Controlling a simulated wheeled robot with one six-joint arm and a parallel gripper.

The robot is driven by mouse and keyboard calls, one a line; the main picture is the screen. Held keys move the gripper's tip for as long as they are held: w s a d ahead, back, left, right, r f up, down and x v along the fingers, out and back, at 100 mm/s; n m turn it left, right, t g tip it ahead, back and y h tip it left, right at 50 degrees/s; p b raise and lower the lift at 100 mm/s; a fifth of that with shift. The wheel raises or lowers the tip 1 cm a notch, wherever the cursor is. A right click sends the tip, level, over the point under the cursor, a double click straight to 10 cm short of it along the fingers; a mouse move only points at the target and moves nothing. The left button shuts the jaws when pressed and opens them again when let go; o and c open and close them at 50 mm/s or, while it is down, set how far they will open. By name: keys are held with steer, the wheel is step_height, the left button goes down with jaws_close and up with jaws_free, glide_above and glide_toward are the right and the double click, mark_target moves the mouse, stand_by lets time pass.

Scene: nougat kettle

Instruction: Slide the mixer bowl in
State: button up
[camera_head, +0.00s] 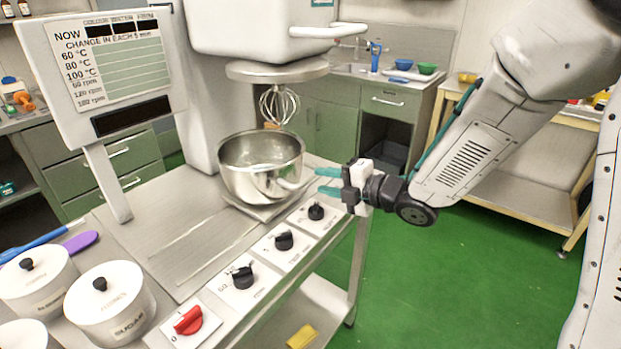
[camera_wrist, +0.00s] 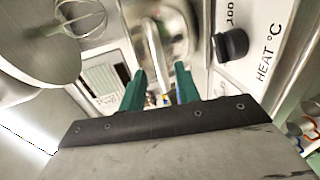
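The shiny steel mixer bowl (camera_head: 262,165) sits upright on a small plate on the mixer's worktop, just below the wire whisk (camera_head: 278,104) and the round mixer head. Its handle (camera_head: 293,184) points right, toward my gripper (camera_head: 319,181). My gripper comes in from the right with its teal fingers apart. In the wrist view the bowl (camera_wrist: 176,28) is ahead, and its handle (camera_wrist: 152,38) runs back toward the gap between the fingers (camera_wrist: 164,72). I cannot tell whether either finger touches the handle.
A row of knobs lies along the worktop's front, with the nearest black knob (camera_head: 316,211) just below my gripper. A sign board (camera_head: 105,60) and white lidded canisters (camera_head: 110,303) stand at left. The green floor (camera_head: 450,270) at right is open.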

mark_target(312, 179)
steer(key=x, duration=0.5)
steer(key=shift+w, duration=0.1)
jaws_close()
steer(key=shift+a, duration=0.1)
